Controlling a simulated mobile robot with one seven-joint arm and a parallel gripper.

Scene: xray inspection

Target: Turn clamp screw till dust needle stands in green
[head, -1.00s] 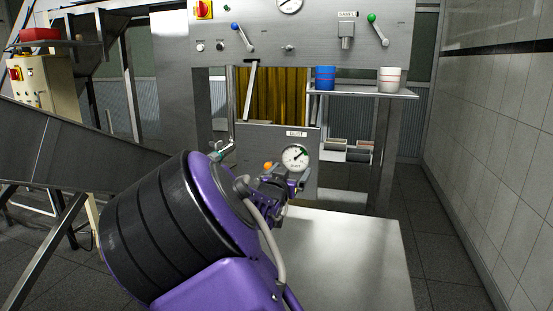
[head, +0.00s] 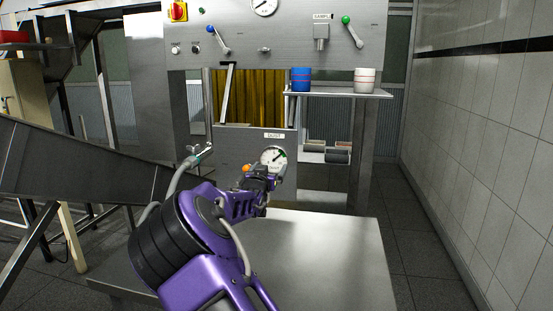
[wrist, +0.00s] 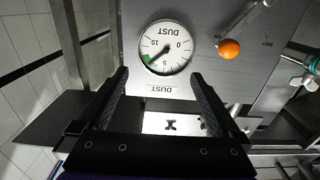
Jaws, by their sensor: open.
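The round white dust gauge (head: 273,158) is on the grey panel. It also shows upside down in the wrist view (wrist: 165,47), where its dark needle points down-left, at or close to the green band; I cannot tell exactly which. An orange ball knob (wrist: 229,49) on a thin rod is beside the gauge. It also shows in the head view (head: 247,168). A metal fitting with green parts (head: 198,153) is left of the gauge, on a grey pipe; I cannot tell whether it is the clamp screw. My gripper (wrist: 160,74) is open and empty, in front of the gauge.
A shelf (head: 350,93) holds a blue cup (head: 301,79) and a white cup (head: 364,80). Levers with blue and green knobs are on the upper panel. A metal table (head: 340,255) stands below. A metal chute (head: 80,160) is at left. The floor at right is clear.

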